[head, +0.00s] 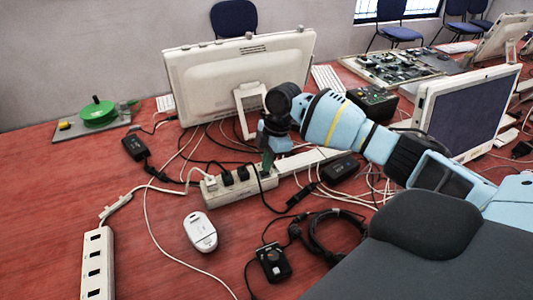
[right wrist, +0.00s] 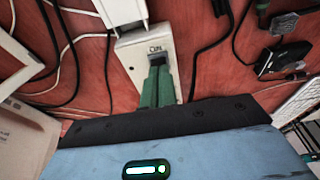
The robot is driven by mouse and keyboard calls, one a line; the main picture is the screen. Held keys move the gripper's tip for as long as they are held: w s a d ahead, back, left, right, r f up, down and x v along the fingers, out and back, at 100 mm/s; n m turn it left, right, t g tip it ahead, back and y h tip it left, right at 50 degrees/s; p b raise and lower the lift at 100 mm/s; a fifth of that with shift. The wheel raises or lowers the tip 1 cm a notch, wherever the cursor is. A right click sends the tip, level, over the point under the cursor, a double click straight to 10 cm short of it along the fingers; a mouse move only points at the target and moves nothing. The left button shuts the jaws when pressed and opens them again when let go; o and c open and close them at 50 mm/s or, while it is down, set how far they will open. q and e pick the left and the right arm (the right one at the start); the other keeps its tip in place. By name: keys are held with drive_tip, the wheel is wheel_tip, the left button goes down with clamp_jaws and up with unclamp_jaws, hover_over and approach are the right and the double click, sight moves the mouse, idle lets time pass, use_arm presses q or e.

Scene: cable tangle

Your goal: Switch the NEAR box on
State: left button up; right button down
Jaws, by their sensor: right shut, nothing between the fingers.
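My right gripper (head: 267,165) is shut and empty, pointing down at the right end of a white power strip (head: 225,194) in the middle of the table. In the right wrist view its green fingers (right wrist: 158,72) meet at a dark switch (right wrist: 157,58) on the strip's end (right wrist: 136,44). The fingertips cover part of the switch, so its position is hidden, and I cannot tell if they touch it. Small lettering beside the switch is not clearly readable. A second white strip (head: 97,265) lies at the left front. No marking tells me which is the NEAR box. My left gripper is out of view.
Loose cables surround the middle strip. A white mouse (head: 200,232), a black box (head: 272,262) and black adapters (head: 135,147) (head: 339,168) lie nearby. A monitor (head: 240,85) stands behind, another (head: 465,110) at right. The left of the table is mostly clear.

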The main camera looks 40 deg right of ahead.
drive_tip(key=shift+f, duration=0.15)
drive_tip(key=shift+d+f+y, duration=0.15)
drive_tip(key=shift+f+y, duration=0.2)
drive_tip(key=shift+y, duration=0.05)
drive_tip(key=shift+r, duration=0.1)
drive_tip(key=shift+w+a+r+p, duration=0.15)
drive_tip(key=shift+a+p, duration=0.3)
drive_tip(key=shift+a, duration=0.4)
